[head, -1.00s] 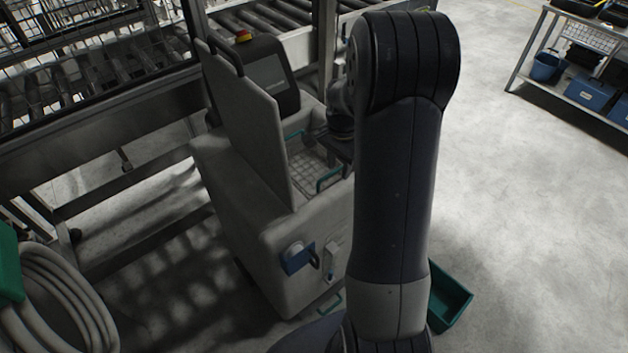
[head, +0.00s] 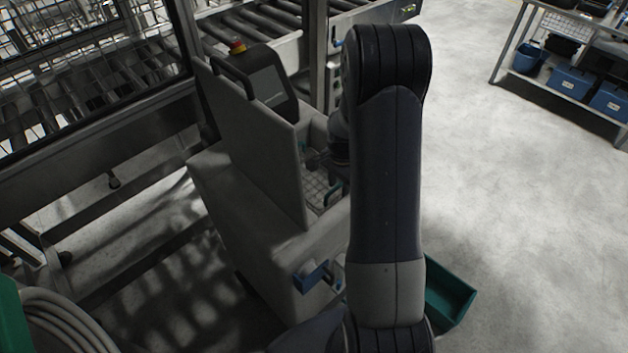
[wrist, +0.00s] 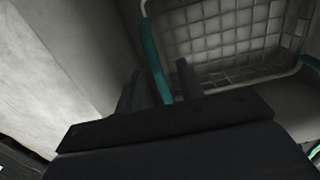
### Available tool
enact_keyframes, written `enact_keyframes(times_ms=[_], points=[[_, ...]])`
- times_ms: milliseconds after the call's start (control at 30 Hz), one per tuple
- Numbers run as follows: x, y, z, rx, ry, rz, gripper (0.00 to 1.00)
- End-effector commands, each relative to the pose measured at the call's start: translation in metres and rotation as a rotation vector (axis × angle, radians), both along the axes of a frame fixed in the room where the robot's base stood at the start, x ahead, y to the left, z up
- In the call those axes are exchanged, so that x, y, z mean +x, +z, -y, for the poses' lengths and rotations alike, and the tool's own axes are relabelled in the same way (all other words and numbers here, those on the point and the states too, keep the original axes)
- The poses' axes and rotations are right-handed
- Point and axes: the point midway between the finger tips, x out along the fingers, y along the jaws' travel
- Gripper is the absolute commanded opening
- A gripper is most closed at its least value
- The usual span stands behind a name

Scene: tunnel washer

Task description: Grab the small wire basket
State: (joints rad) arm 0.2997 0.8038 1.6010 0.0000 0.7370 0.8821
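The small wire basket (head: 314,190) sits inside the open-topped grey cabinet, partly hidden by the raised lid and my arm. In the wrist view its wire mesh (wrist: 230,35) fills the upper right, with a teal handle (wrist: 154,62) at its left side. My gripper (wrist: 158,85) is open, its two dark fingers apart. In the wrist view the teal handle runs down between the fingers; contact is not clear. In the head view my gripper (head: 318,158) is over the basket, mostly dark and small.
The raised grey lid (head: 255,150) stands close left of the basket. A screen panel (head: 267,78) with a red button is behind. A green bin (head: 448,290) is on the floor to the right. A shelf with blue bins (head: 567,82) stands far right, with open floor before it.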

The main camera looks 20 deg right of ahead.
Motion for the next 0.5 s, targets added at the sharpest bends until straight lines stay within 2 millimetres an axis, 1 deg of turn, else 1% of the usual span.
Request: enact_keyframes(times_ms=[100,233,333,500], points=[[0.000,-0.014,0.000,0.002,0.000,-0.004,0.36],[0.000,-0.026,0.000,0.001,0.000,-0.003,0.36],[0.000,-0.029,0.000,0.000,0.000,0.000,0.36],[0.000,-0.030,0.000,-0.001,0.000,0.001,0.36]])
